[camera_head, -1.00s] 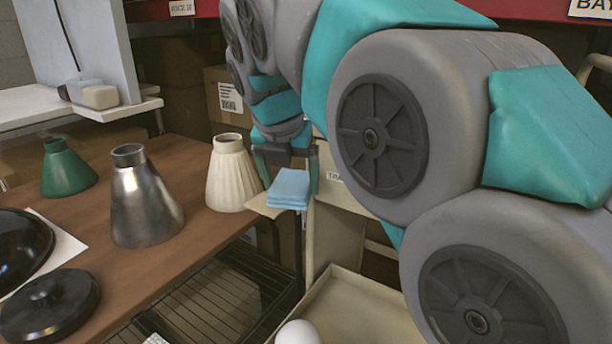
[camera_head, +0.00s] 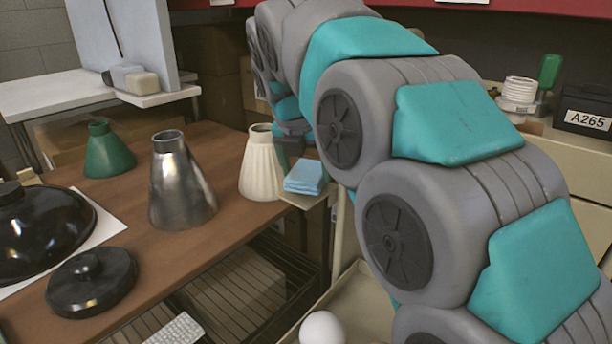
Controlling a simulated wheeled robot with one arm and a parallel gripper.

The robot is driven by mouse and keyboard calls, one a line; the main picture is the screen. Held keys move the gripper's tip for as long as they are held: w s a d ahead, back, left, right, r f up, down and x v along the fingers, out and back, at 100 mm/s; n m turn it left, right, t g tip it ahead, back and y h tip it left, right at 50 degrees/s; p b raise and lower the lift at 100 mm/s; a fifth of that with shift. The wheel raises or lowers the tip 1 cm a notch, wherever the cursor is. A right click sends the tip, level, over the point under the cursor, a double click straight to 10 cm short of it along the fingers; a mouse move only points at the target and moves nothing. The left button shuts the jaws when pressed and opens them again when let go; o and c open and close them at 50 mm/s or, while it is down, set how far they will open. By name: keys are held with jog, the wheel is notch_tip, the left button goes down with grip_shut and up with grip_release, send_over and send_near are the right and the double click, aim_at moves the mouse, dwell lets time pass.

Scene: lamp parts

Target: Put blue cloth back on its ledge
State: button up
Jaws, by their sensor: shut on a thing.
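The blue cloth (camera_head: 305,177) is a folded, flat light-blue stack. It is over the small cream ledge (camera_head: 299,200), beside the ribbed cream lamp part; I cannot tell whether it touches the ledge. My gripper (camera_head: 304,158) is at the cloth, shut on it. My own arm hides much of the gripper, including most of its fingers.
A ribbed cream cone (camera_head: 262,167) stands close left of the cloth. A metal cone (camera_head: 180,185), a green cone (camera_head: 108,152) and black lamp parts (camera_head: 92,283) stand on the brown table (camera_head: 225,220). A cream tray (camera_head: 362,300) with a white ball (camera_head: 322,328) is below.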

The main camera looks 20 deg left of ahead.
jog(key=shift+f, duration=0.9)
jog(key=shift+f, duration=0.1)
jog(key=o, duration=0.9)
jog(key=v, duration=1.2)
